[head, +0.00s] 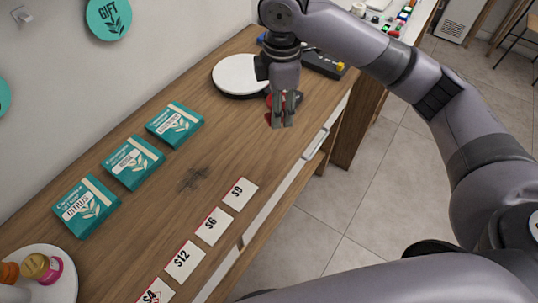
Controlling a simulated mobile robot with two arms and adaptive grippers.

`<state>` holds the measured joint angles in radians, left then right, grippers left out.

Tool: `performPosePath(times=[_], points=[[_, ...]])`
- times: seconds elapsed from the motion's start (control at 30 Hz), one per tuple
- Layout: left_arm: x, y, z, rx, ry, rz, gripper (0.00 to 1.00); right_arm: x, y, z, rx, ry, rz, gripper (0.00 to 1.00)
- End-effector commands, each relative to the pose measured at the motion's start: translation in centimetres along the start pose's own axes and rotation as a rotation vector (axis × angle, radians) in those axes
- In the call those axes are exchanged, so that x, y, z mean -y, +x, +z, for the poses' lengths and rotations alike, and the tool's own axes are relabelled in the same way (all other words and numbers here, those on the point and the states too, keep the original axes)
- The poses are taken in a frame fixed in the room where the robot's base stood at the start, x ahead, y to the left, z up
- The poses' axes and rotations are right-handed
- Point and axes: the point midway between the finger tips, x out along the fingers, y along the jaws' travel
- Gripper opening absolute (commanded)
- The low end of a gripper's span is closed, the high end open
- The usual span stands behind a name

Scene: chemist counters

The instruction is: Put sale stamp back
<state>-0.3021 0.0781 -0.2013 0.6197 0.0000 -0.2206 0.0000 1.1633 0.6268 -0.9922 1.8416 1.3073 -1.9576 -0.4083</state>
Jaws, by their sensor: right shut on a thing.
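My right gripper (282,122) points down over the wooden counter, in front of the round white disc. It is shut on a small red thing (269,101), probably the sale stamp. The fingers hide most of it, and only red bits show around them. A dark part shows just to the right of the fingers; I cannot tell whether it belongs to the same thing. I cannot tell whether the red thing touches the counter. My left gripper is not in view.
A round white disc (238,75) on a dark base and a black device (323,65) stand behind the gripper.

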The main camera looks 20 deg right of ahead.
Motion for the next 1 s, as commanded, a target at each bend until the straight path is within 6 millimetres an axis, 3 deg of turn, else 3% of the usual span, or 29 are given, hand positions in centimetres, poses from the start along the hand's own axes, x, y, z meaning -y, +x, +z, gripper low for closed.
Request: performPosePath(times=[0.2,0.5,0.67,1.0], points=[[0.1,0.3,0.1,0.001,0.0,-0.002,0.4,-2.0,-1.1,-1.1,-0.003,-0.373,-0.006,0.24],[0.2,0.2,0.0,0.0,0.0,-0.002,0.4,-3.0,-1.0,-1.6,-0.006,-0.591,-0.015,0.24],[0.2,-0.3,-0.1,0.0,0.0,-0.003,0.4,-2.8,2.2,-1.6,-0.006,-0.598,-0.02,0.24],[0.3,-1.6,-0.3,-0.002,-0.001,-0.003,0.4,-2.7,11.1,-1.6,-0.005,-0.596,-0.018,0.24]])
